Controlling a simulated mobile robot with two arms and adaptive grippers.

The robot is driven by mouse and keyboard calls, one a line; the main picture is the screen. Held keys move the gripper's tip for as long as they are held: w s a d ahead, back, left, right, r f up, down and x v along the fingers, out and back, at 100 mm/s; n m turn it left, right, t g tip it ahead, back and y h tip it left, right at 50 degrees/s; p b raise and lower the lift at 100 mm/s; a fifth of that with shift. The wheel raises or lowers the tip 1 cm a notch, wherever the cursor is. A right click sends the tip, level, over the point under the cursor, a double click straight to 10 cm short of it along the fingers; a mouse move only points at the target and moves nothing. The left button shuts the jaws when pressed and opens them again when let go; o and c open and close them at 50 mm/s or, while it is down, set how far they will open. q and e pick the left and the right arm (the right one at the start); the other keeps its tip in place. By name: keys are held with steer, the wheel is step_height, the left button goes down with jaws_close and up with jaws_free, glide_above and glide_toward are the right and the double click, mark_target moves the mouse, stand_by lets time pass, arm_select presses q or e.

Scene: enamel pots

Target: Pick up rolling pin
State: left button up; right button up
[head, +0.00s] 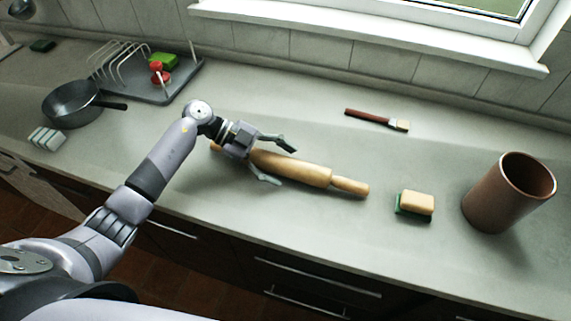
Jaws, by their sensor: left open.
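A wooden rolling pin (295,169) lies on the grey counter, slanting from upper left to lower right. Its right handle shows fully; part of its left end is hidden behind my left gripper. My left gripper (278,164) is open over the left part of the pin. One finger shows on the far side of the pin and the other on the near side. I cannot tell whether the fingers touch it. My right gripper is not in the view.
A sponge (417,202) and a brown pot (508,193) stand right of the pin. A brush (377,119) lies behind it. A dark pan (72,103), a dish rack (178,88) and a pale ribbed block (47,138) are at left. The counter's front edge is close.

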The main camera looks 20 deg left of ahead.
arm_select(q)
steer(key=shift+c, duration=0.3)
jaws_close()
stand_by(0.5)
